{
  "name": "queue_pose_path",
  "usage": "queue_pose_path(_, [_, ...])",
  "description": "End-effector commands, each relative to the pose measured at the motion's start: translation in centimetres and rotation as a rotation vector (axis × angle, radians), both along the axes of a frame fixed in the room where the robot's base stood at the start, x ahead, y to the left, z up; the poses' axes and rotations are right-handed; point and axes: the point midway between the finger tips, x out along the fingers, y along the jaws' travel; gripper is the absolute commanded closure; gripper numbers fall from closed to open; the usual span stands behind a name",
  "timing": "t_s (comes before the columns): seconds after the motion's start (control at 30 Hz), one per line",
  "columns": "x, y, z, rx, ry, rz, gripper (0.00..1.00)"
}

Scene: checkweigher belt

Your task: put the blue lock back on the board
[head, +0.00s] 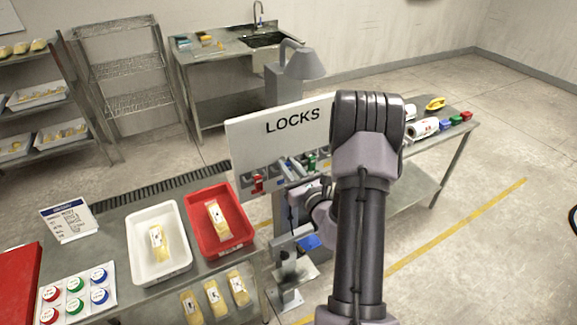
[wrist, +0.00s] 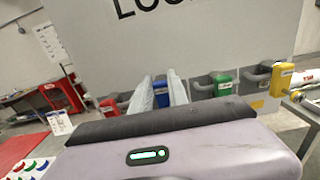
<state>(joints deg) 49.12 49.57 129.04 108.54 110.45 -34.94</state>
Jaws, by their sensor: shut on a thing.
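The white board marked LOCKS (head: 246,140) stands upright; it also fills the top of the wrist view (wrist: 225,35). My gripper (head: 289,167) is close in front of its lower part, fingers pointing at it. In the wrist view my gripper (wrist: 161,92) is shut on the blue lock (wrist: 161,88), which shows between the two fingers. The fingers partly hide the lock, and I cannot tell whether it touches a hook. A red lock (wrist: 108,106) hangs to the left; a green lock (wrist: 222,85) and a yellow lock (wrist: 281,77) hang to the right.
A white tray (head: 140,232) and a red tray (head: 193,213), each with a pack inside, stand on the left table. The right table carries white rolls (head: 422,128) and small coloured items (head: 456,120). A grey lamp-like head (head: 306,64) rises behind the board.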

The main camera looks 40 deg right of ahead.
Motion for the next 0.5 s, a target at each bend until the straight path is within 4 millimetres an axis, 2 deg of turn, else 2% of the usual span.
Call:
queue_pose_path(0.23, [0.0, -0.01, -0.86, 0.0, -0.001, 0.0, 1.0])
queue_pose_path(0.27, [0.0, -0.01, -0.86, 0.0, -0.001, 0.0, 0.78])
queue_pose_path(0.37, [0.0, -0.01, -0.73, 0.0, -0.001, 0.0, 0.58])
queue_pose_path(0.4, [0.0, -0.01, -0.73, 0.0, 0.0, 0.0, 0.55])
queue_pose_path(0.5, [0.0, -0.01, -0.73, 0.0, 0.0, 0.0, 0.55])
